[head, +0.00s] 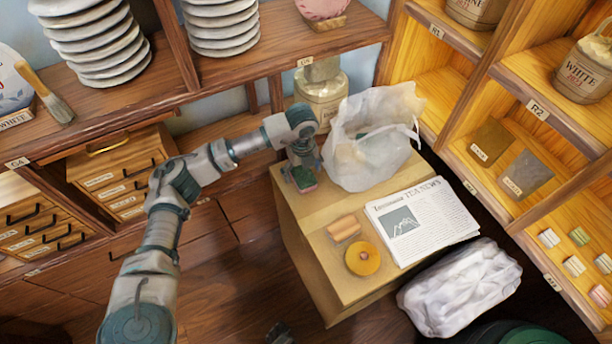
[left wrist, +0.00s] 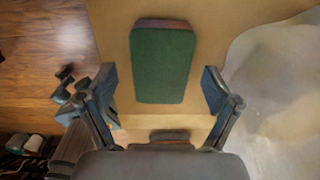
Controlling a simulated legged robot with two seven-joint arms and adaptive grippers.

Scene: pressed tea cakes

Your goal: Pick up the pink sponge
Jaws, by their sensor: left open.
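The sponge (head: 304,180) lies on the left part of the wooden cabinet top (head: 340,275). It has a dark green upper face and a pinkish edge. In the left wrist view the sponge (left wrist: 163,65) lies between and beyond the spread fingers, with its green face toward the camera. My left gripper (head: 301,168) points down over the sponge, open, with nothing held. The left wrist view shows its two fingers (left wrist: 160,88) apart, one on each side of the sponge. A dark piece at the bottom edge of the head view may be my right gripper (head: 280,333); its jaws are unclear.
A white plastic bag (head: 372,140) stands close to the right of the sponge. A newspaper (head: 425,222), tan bars (head: 344,228) and a yellow tape roll (head: 362,259) lie nearer the front. A glass jar (head: 320,97) stands behind. Shelves flank the cabinet.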

